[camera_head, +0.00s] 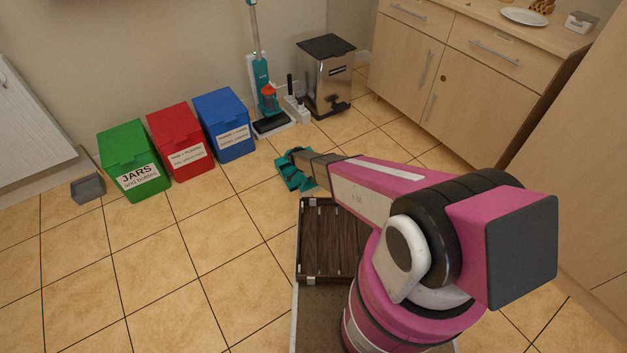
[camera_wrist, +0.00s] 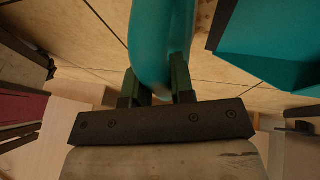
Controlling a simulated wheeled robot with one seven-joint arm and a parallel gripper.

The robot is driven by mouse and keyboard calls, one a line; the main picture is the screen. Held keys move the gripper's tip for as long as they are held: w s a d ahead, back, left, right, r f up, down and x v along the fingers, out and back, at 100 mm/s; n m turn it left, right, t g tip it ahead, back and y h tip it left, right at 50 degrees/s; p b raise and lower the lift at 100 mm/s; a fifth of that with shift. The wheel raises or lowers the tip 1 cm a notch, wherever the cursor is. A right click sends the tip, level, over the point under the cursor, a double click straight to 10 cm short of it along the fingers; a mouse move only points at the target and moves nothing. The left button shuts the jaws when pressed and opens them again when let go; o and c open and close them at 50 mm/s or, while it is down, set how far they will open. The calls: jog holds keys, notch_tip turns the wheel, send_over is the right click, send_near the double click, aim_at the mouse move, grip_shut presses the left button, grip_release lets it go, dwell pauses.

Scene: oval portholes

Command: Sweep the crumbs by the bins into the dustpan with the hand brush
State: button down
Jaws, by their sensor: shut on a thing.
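My gripper (camera_head: 298,158) is low over the floor in front of the blue bin. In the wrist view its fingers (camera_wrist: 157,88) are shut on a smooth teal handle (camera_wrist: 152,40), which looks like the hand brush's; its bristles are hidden. A flat teal piece with a dark edge (camera_wrist: 268,45) lies just right of the handle and looks like the dustpan. In the head view the teal parts (camera_head: 290,181) run together under my gripper, so I cannot tell whether they touch. I cannot make out any crumbs on the tiles.
Green (camera_head: 135,170), red (camera_head: 181,146) and blue (camera_head: 226,128) bins stand along the wall. A small grey open box-like thing (camera_head: 88,189) lies left of the green bin. A teal upright cleaner (camera_head: 262,85) and steel pedal bin (camera_head: 327,80) stand behind. Floor at left is clear.

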jog(key=shift+w, duration=0.1)
jog(key=shift+w+a+f, duration=0.1)
jog(key=shift+w+a, duration=0.1)
jog(key=shift+w, duration=0.05)
jog(key=shift+w+a, duration=0.35)
jog(key=shift+w, duration=0.3)
jog(key=shift+w, duration=0.1)
jog(key=shift+w+a, duration=0.2)
jog(key=shift+w, duration=0.05)
jog(key=shift+s, duration=0.1)
jog(key=s+d+r, duration=0.6)
jog(key=s+r, duration=0.1)
jog(key=s, duration=0.3)
jog(key=shift+s, duration=0.15)
dwell(0.5)
